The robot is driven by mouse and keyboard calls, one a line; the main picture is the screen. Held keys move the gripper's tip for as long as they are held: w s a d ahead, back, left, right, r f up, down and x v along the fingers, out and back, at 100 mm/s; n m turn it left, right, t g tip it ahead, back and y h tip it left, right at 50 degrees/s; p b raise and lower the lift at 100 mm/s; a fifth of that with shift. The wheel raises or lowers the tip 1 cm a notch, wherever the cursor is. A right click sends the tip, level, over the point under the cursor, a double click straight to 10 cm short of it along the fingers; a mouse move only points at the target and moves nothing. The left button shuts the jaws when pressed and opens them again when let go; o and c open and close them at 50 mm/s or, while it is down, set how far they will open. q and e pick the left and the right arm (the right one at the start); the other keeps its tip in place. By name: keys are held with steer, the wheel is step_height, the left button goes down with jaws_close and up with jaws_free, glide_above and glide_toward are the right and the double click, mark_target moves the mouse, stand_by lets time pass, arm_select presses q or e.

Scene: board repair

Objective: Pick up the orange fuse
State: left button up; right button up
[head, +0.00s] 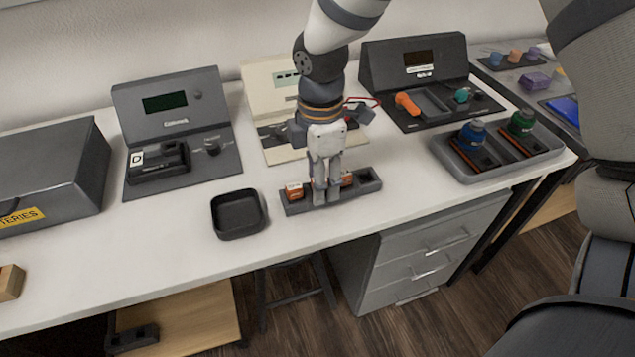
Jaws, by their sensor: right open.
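A small dark slotted tray (372,186) lies near the front of the white table. An orange fuse (294,192) sits at its left end. Another orange piece (346,179) shows just right of the fingers, partly hidden by them. My right gripper (326,196) points down over the middle of the tray, between the two orange pieces. Its fingers are open. The fingers hide the middle of the tray, so I cannot tell whether they touch anything there. My left gripper is not in view.
An empty black bin (238,214) stands left of the slotted tray. Consoles (172,120) (415,75) line the back, with a cream one (272,75) behind my arm. A grey tray (520,165) with blue and green bottles is at right.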

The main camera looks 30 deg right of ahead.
steer(key=shift+w, duration=0.1)
jaws_close()
steer(key=shift+r, duration=0.1)
steer(key=shift+r, duration=0.35)
steer(key=r, duration=0.3)
steer(key=shift+s+a+r+p, duration=0.15)
steer(key=shift+s+r+p, duration=0.05)
steer(key=shift+p, duration=0.2)
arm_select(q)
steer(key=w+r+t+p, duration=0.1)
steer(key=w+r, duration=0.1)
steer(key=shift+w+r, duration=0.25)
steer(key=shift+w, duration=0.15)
arm_select(e)
steer(key=s+a+r, duration=0.5)
steer(key=s+r, duration=0.3)
steer(key=s, duration=0.4)
steer(key=shift+s+a+r, duration=0.2)
steer(key=shift+r, duration=0.15)
